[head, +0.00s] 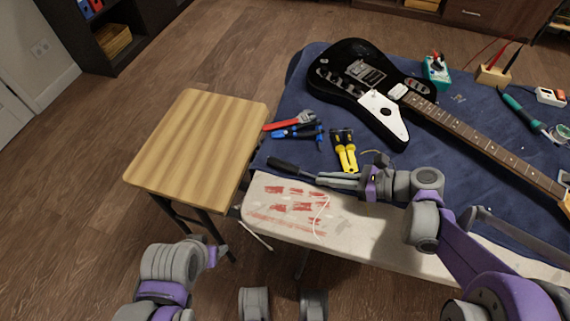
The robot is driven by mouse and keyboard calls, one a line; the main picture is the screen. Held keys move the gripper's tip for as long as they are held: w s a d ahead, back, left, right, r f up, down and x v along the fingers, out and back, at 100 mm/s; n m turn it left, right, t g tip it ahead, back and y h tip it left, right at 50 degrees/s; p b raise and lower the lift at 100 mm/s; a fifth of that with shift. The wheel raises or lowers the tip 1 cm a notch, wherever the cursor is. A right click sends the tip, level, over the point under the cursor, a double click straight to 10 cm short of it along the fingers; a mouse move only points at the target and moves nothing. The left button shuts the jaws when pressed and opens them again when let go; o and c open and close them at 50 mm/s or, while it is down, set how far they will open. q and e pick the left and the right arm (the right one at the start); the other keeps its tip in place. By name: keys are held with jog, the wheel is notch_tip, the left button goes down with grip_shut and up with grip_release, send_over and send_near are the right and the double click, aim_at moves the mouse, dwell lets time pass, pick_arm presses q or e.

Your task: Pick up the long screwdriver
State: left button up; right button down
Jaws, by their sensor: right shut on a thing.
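The long screwdriver (283,165) has a dark handle that points left, near the front edge of the blue cloth. My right gripper (325,180) is shut on it, with its fingers pointing left. The shaft is mostly hidden by the fingers, and I cannot tell whether the screwdriver touches the cloth. My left gripper (220,254) is low at the bottom left, in front of the small wooden table and away from the screwdriver. Its fingers are too small to tell if they are open.
Yellow-handled pliers (344,152), a blue tool (299,132) and a red tool (287,121) lie just behind. A black guitar (350,75) fills the middle of the blue cloth (290,100). A small wooden table (195,140) stands left, its top clear.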

notch_tip(320, 180, up, 10)
jog(key=p, duration=0.3)
dwell(0.3)
dwell(0.7)
